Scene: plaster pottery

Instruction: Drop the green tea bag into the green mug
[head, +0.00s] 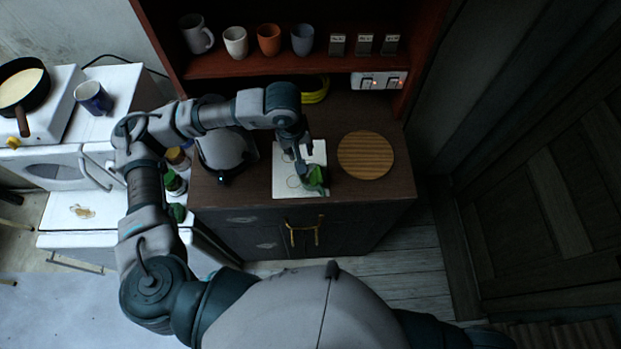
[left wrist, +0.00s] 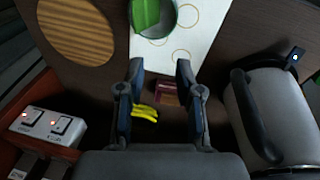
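The green mug (left wrist: 172,30) stands on a white mat (left wrist: 200,45) at the top of the left wrist view, cut off by the frame edge. The bright green tea bag (left wrist: 145,14) shows at the mug's opening, overlapping its rim; how deep it sits cannot be told. In the head view, the green tea bag (head: 316,177) shows beside my left gripper (head: 303,168), which partly hides the mug. In the left wrist view my left gripper (left wrist: 160,68) has its two fingers apart with nothing between them. My right gripper is not in view.
A round wooden board (head: 366,155) lies right of the mat. A grey kettle (head: 226,148) stands to the left. Yellow items (head: 315,90) lie at the back, below a shelf (head: 250,65) with several mugs.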

